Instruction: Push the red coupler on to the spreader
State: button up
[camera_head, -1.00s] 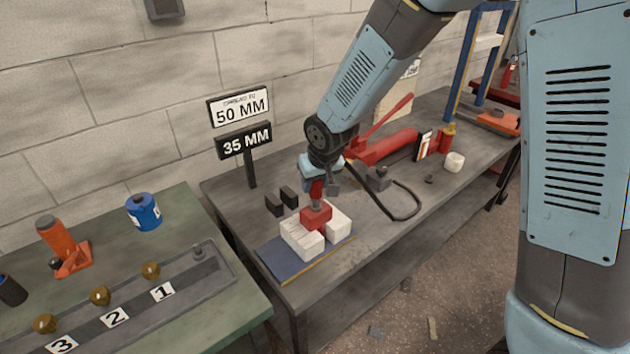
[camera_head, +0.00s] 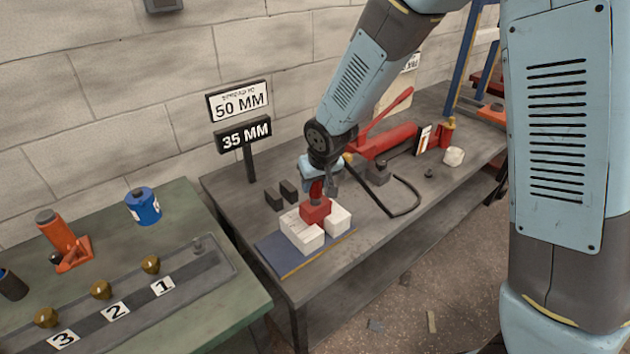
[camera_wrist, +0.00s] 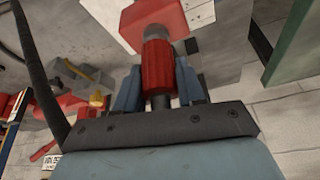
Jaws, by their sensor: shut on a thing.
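The red coupler (camera_wrist: 158,66) is a ribbed red cylinder between the jaws of my gripper (camera_wrist: 158,92), which is shut on it. In the head view the coupler (camera_head: 317,189) stands above the spreader (camera_head: 315,211), a red block held between white blocks. In the wrist view the coupler's far end meets a grey neck on the red spreader block (camera_wrist: 153,16). The two look in line and very close or touching. I cannot tell how far the coupler is seated on the neck.
White blocks (camera_head: 300,234) rest on a blue board (camera_head: 275,254) at the bench's front left. A black hose (camera_head: 412,197) loops to the right. A red pump (camera_head: 388,138) and signs (camera_head: 245,134) stand farther back.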

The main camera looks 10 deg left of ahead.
jog(key=shift+f, duration=0.3)
jog(key=o, duration=1.3)
jog(key=shift+c, duration=0.2)
jog(key=v, duration=1.3)
jog(key=shift+s+r, duration=0.15)
jog(key=shift+r, duration=0.2)
jog(key=shift+d, duration=0.15)
jog(key=d+r+m, duration=0.2)
jog(key=d+r, duration=0.4)
jog(key=d, duration=0.5)
jog(key=s+d+r+m+t+h, duration=0.1)
jog(key=s+d+r+m, duration=0.1)
jog(key=s+d+r, duration=0.2)
jog(key=s+d+r+m+t+h, duration=0.1)
jog(key=s+d+r, duration=0.3)
jog(key=s+d, duration=0.6)
jog(key=d+m, duration=0.1)
jog(key=d, duration=0.6)
jog(key=shift+s+d+m, duration=0.2)
jog(key=shift+s+m, duration=0.1)
jog(key=shift+m, duration=0.1)
